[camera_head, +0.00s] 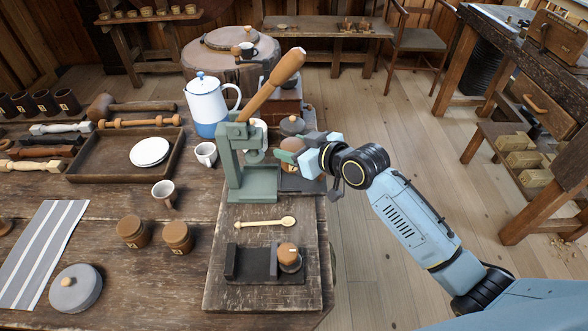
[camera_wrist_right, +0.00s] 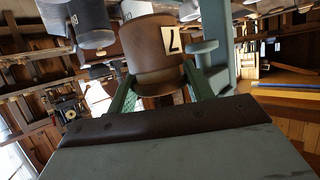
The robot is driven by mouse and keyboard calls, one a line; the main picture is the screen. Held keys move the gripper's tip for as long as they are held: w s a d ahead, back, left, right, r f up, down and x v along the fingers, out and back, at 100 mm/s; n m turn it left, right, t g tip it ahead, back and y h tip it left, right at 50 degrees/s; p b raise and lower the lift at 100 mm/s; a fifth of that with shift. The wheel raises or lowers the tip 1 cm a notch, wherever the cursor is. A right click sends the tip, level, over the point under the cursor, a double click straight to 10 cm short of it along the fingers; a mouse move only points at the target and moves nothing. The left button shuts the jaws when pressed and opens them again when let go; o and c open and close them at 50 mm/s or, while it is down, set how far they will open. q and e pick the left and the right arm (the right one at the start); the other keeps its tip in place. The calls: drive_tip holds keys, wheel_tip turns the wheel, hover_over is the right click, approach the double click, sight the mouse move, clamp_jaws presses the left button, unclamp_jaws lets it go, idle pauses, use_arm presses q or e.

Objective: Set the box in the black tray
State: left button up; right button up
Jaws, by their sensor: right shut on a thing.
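In the head view the box (camera_head: 292,145) is partly hidden by the fingers. A dark flat surface (camera_head: 304,185) shows below my gripper, partly hidden by the press. My left gripper is out of view.
A wooden spoon (camera_head: 265,223) lies between press and black tray. A grey lidded pot (camera_head: 292,125) stands behind my gripper.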

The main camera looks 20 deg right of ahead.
drive_tip(key=shift+f, duration=0.8)
wheel_tip(320, 180, down, 3)
drive_tip(key=shift+f+b, duration=0.15)
drive_tip(key=shift+b, duration=0.45)
drive_tip(key=shift+f, duration=0.15)
drive_tip(key=o, duration=1)
drive_tip(key=shift+f, duration=0.1)
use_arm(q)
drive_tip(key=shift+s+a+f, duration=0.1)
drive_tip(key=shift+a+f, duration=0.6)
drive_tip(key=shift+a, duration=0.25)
